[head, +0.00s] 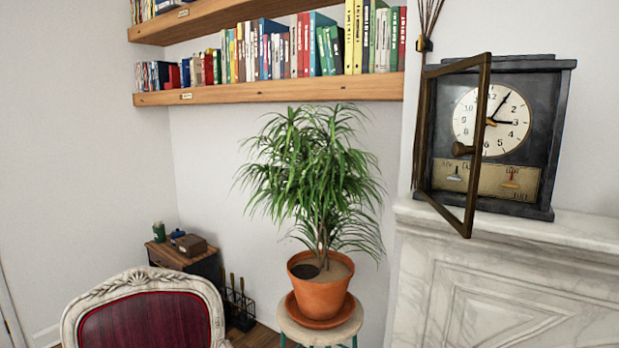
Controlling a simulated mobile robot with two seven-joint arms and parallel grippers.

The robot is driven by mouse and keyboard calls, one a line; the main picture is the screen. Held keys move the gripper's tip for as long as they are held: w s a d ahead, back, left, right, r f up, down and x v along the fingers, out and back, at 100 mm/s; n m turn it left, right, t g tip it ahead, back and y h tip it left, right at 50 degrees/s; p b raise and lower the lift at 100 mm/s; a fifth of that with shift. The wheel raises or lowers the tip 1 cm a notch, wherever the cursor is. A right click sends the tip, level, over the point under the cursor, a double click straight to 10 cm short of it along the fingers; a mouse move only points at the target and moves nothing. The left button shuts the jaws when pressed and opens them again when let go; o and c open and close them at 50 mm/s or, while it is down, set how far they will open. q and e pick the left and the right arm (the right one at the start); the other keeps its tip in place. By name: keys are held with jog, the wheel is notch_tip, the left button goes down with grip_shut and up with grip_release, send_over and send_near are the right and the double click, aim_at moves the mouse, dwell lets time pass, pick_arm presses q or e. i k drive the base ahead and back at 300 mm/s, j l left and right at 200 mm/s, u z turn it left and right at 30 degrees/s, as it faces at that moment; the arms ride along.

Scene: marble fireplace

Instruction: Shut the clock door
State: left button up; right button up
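Neither of my grippers is in the head view.
A potted plant (320,293) stands on a small round stool (318,330) left of the fireplace. A carved red chair (150,321) is at the lower left. Bookshelves (270,92) hang on the back wall. A small cabinet (182,259) stands in the corner.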

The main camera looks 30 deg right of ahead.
aim_at(484, 60)
jog(key=z, duration=1.55)
